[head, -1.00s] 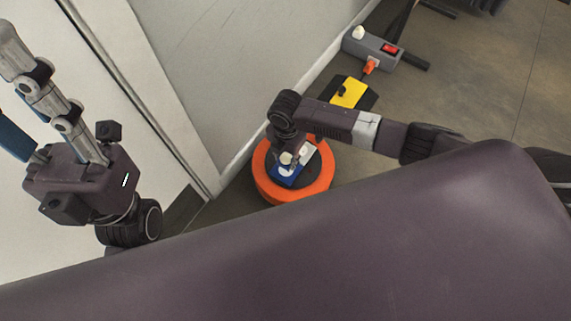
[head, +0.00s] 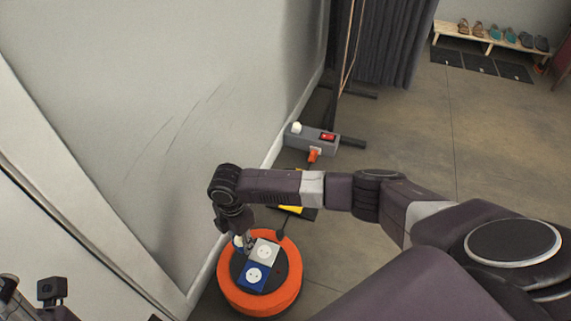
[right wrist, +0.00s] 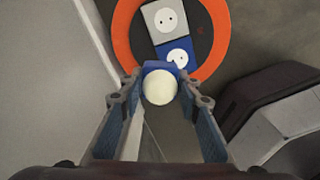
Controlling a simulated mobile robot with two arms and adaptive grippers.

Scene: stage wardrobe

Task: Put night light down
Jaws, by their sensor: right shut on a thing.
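My right gripper (head: 242,238) is shut on the night light (right wrist: 160,88), a round white dome with a blue part behind it. In the head view the night light (head: 237,242) shows small and partly hidden at the left side of the orange cable reel (head: 228,288). The reel has a dark centre with a blue socket (head: 254,276) and a grey socket (head: 264,252), both uncovered. The night light is beside these sockets; I cannot tell whether it touches the reel. A small part of my left gripper (head: 10,290) shows at the lower left; its jaws are unclear.
A grey power strip (head: 312,139) with a white round piece (head: 296,128), a red switch and an orange plug lies by the wall (head: 200,80). A yellow and black item (head: 292,209) is half hidden behind my arm. A shoe bench (head: 490,38) stands far back; floor at right is open.

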